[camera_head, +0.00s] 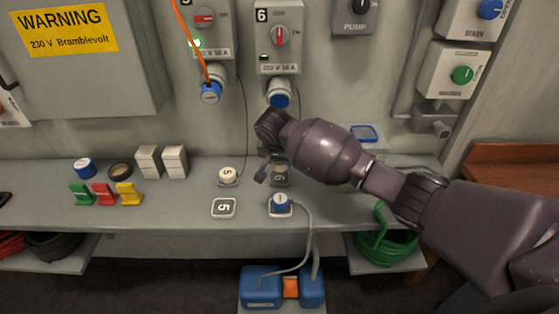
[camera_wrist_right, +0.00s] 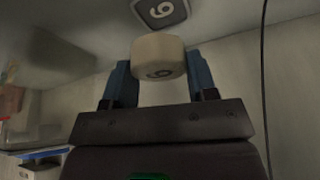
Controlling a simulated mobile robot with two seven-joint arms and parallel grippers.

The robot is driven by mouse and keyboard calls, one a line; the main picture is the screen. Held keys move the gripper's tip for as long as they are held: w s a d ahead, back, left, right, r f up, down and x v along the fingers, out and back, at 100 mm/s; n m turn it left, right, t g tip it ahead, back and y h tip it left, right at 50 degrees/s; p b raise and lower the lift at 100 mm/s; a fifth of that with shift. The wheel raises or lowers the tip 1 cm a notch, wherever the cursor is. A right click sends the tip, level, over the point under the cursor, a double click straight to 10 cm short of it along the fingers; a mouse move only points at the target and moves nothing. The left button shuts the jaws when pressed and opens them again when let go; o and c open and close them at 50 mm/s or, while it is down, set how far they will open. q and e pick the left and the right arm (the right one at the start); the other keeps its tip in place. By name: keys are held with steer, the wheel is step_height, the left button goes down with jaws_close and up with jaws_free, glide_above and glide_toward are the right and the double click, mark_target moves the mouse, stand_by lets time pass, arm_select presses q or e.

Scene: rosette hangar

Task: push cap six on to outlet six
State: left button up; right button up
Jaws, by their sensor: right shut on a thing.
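In the head view my right gripper (camera_head: 266,155) is low over the shelf, below outlet six, and the cap cannot be made out there. Outlet six (camera_head: 279,98) hangs under the grey switch box marked 6 (camera_head: 278,38); its blue end points down toward the room. The gripper and outlet are apart. A dark square marked 6 (camera_head: 280,173) lies beside the gripper. My left gripper is out of view.
A cream cap (camera_head: 228,175) stands on the shelf (camera_head: 180,208) left of my gripper. An orange cord runs to outlet five (camera_head: 210,93). A blue plug (camera_head: 281,202) with a grey cable sits at the shelf's front. Thin dark cords hang along the wall.

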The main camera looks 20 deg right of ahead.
steer(key=s+a, duration=0.2)
steer(key=s, duration=0.6)
steer(key=s+a+p, duration=0.1)
steer(key=s+a, duration=0.1)
steer(key=s, duration=0.7)
steer(key=shift+a, duration=0.4)
